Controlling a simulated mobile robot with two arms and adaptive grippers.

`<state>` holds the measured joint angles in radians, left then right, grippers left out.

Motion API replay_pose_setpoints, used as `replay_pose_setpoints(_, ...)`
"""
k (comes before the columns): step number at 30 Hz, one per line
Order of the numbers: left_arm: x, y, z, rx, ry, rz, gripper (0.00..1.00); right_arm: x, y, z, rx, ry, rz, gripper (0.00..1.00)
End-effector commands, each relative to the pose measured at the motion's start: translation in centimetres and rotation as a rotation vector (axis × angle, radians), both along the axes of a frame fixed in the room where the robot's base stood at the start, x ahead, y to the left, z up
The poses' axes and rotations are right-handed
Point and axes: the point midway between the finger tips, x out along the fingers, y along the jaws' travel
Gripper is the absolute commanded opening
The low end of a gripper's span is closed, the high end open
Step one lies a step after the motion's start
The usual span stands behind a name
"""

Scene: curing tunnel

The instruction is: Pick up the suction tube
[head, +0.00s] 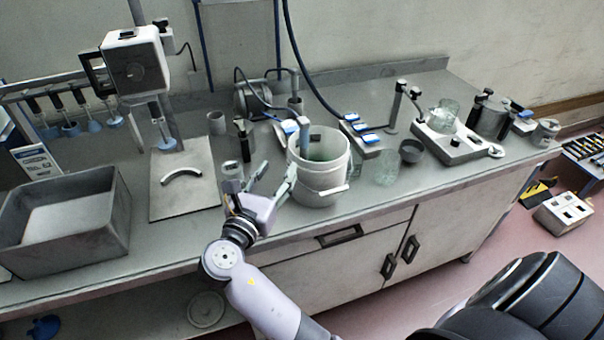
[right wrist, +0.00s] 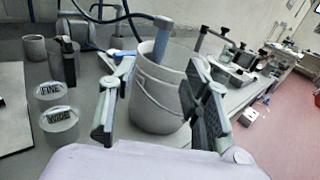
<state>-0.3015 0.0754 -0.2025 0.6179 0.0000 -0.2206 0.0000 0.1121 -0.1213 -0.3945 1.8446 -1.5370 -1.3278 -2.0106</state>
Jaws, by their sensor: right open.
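The likely suction tube (head: 303,132) is a blue-grey tube standing in a white bucket (head: 318,184), its top above the rim and its lower end hidden inside. In the right wrist view the tube (right wrist: 162,38) rises beyond the gap between my fingers, in the bucket (right wrist: 158,100). My right gripper (head: 267,166) is open and empty, at the bucket's front left side, fingers spread. In the wrist view the right gripper (right wrist: 163,72) has one finger on each side of the bucket's picture; contact cannot be told. My left gripper is not in view.
A grey bin (head: 65,245) and a stand with a plate (head: 184,188) are on the left. Jars, one labelled FINE (right wrist: 52,92), stand left of the gripper. A glass beaker (head: 387,167) and a dark cup (head: 411,151) are right of the bucket. Blue hoses run behind.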

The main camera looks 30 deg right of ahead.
Motion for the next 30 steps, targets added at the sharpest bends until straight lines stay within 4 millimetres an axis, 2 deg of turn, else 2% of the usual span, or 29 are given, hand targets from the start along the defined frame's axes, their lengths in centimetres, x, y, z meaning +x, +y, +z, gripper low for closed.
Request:
replay_pose_setpoints(13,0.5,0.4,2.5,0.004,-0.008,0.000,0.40,5.5,-7.6,0.2,-0.001,0.001,-0.002,0.44)
replay_pose_setpoints(23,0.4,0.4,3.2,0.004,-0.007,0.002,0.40,7.2,-9.8,0.0,0.002,0.000,-0.001,0.44)
replay_pose_setpoints(30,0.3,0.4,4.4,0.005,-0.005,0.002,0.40,9.1,-12.8,-0.4,0.003,0.000,-0.001,0.44)
